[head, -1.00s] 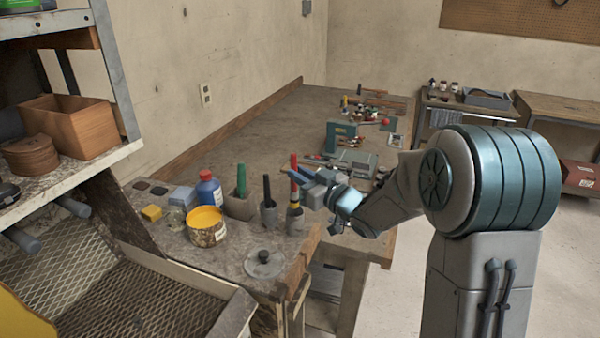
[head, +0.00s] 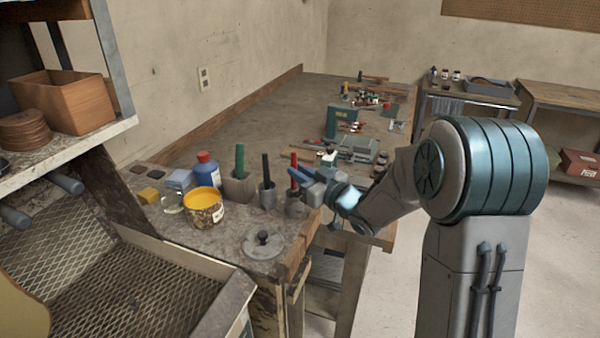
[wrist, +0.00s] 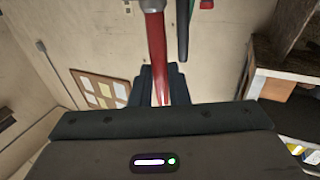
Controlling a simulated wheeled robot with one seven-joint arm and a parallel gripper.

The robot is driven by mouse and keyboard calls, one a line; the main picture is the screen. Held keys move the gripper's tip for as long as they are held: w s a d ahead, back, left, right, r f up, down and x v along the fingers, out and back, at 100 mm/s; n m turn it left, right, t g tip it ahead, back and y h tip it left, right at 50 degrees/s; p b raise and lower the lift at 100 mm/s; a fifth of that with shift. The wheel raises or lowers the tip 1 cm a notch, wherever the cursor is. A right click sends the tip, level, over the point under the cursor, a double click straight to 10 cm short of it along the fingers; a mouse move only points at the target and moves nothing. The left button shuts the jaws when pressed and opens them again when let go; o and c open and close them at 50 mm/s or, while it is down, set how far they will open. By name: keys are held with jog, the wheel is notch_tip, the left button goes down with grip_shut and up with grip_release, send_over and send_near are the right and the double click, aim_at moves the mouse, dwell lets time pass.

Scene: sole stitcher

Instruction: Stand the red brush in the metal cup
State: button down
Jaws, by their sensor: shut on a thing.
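The red brush (head: 293,174) stands about upright in the head view. Its lower end appears to be inside a grey metal cup (head: 295,207) near the right edge of the bench; the inside of the cup is hidden. My gripper (head: 298,173) is shut on the brush handle above the cup rim. In the wrist view the red handle (wrist: 157,45) runs down between the dark fingers (wrist: 163,88). The cup does not show in the wrist view.
Left of the cup stand a similar cup (head: 267,197) with a black-handled tool, a grey holder (head: 239,189) with a green-handled tool, a blue bottle (head: 207,171) and a yellow-topped can (head: 205,208). A round lid (head: 263,243) lies in front.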

jog(key=c, duration=1.3)
grip_release()
jog(key=shift+s+d, duration=0.1)
jog(key=b+v, duration=0.2)
jog(key=v, duration=1.1)
jog(key=shift+s+d, duration=0.2)
